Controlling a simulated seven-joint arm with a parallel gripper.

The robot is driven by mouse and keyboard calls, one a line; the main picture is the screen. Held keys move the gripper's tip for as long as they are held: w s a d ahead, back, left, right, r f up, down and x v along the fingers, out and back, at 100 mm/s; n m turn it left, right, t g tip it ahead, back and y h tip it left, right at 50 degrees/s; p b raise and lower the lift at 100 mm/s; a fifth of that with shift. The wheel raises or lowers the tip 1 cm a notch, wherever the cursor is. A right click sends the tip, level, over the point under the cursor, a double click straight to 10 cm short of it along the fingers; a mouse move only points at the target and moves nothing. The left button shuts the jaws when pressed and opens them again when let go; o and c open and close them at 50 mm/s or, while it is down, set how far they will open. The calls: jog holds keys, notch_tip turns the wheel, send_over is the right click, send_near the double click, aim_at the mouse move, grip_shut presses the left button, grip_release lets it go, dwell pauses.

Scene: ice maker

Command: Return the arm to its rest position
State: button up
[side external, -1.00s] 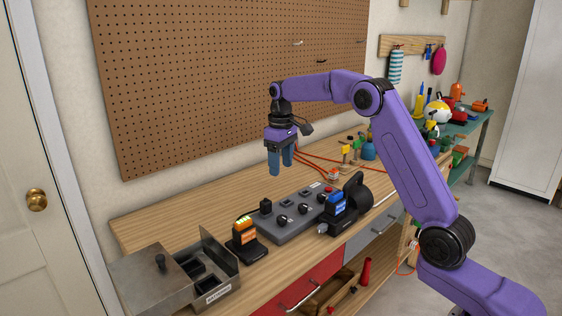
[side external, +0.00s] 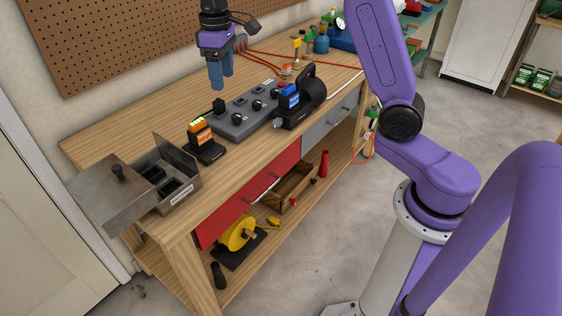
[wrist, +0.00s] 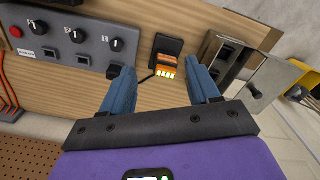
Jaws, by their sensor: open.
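My gripper (side external: 221,78) is above the wooden workbench (side external: 110,138), over the area behind the grey control panel. Its two blue fingers are apart with nothing between them. In the wrist view my gripper (wrist: 164,92) shows the same open fingers, with bare bench wood between them and an orange battery pack in a black dock beyond. My purple arm reaches in from the right of the side view, and its upper part is cut off by the top edge.
The grey control panel (side external: 238,118), the docked orange battery (side external: 201,133), a black tool with a blue battery (side external: 289,97) and an open metal box (side external: 172,182) stand on the bench. A pegboard (side external: 120,40) rises behind. The floor in front is clear.

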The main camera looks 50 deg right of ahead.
jog(key=s+a+n, duration=0.2)
jog(key=s+a, duration=0.1)
jog(key=s, duration=0.5)
jog(key=s+a+n, duration=0.2)
jog(key=s+a, duration=0.1)
jog(key=s, duration=0.6)
jog(key=s+d+f+n, duration=0.1)
jog(key=s+d+f, duration=0.1)
jog(key=s, duration=0.7)
jog(key=s+d+f+n, duration=0.2)
jog(key=s+d+f, duration=0.1)
jog(key=s, duration=0.7)
jog(key=shift+f+n, duration=0.2)
jog(key=shift+n, duration=0.1)
